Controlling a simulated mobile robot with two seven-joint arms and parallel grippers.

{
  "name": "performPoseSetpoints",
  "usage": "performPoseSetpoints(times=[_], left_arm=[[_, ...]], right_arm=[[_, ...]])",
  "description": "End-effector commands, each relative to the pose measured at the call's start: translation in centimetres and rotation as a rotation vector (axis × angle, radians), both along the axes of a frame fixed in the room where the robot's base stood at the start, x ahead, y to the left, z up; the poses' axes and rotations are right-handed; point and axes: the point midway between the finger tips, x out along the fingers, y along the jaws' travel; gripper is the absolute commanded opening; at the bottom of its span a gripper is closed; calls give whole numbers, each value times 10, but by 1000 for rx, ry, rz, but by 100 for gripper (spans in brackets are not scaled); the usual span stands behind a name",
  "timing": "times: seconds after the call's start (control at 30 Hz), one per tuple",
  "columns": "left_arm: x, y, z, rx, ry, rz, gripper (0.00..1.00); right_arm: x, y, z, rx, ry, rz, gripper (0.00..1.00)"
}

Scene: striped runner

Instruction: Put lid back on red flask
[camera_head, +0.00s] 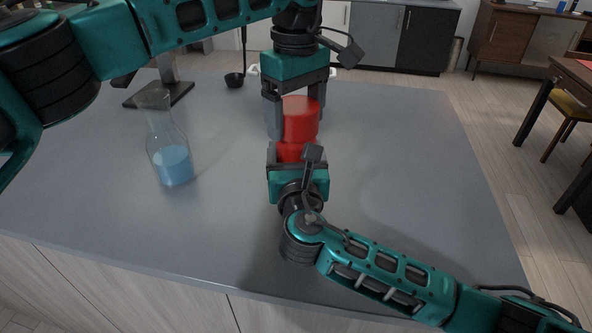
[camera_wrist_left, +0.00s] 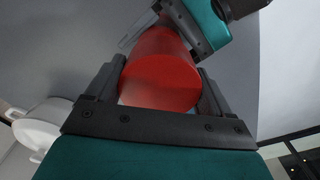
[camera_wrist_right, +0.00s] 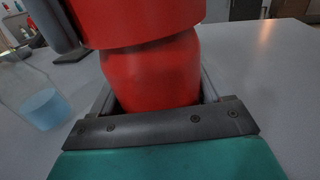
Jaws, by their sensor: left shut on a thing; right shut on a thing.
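The red flask (camera_head: 291,151) stands upright on the grey counter, its lower part largely hidden behind my right gripper (camera_head: 297,158). That gripper is shut around the flask's body; the right wrist view shows the red body (camera_wrist_right: 152,75) between its fingers. The red lid (camera_head: 301,112) is a wider cylinder directly above the flask. My left gripper (camera_head: 297,118) comes from above and is shut on the lid, one finger on each side. In the right wrist view the lid (camera_wrist_right: 135,18) shows no clear gap over the flask; I cannot tell whether it is seated.
A glass flask with blue liquid (camera_head: 172,160) stands to the left on the counter (camera_head: 400,180). A dark stand (camera_head: 160,94) and a black ladle (camera_head: 235,80) are farther back. A white pot (camera_wrist_left: 40,128) shows in the left wrist view. The counter's right side is clear.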

Motion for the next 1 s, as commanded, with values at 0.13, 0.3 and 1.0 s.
performPoseSetpoints(times=[0.13, 0.3, 1.0], left_arm=[[0, 0, 0, 0, 1, -45, 45], [0, 0, 0, 0, 1, -43, 93], [0, -1, 64, -1, -3, -40, 100]], right_arm=[[0, 0, -2, 0, 4, 0, 0], [0, 0, -2, 0, 4, 0, 0], [0, 0, -2, -1, 4, 0, 0]])
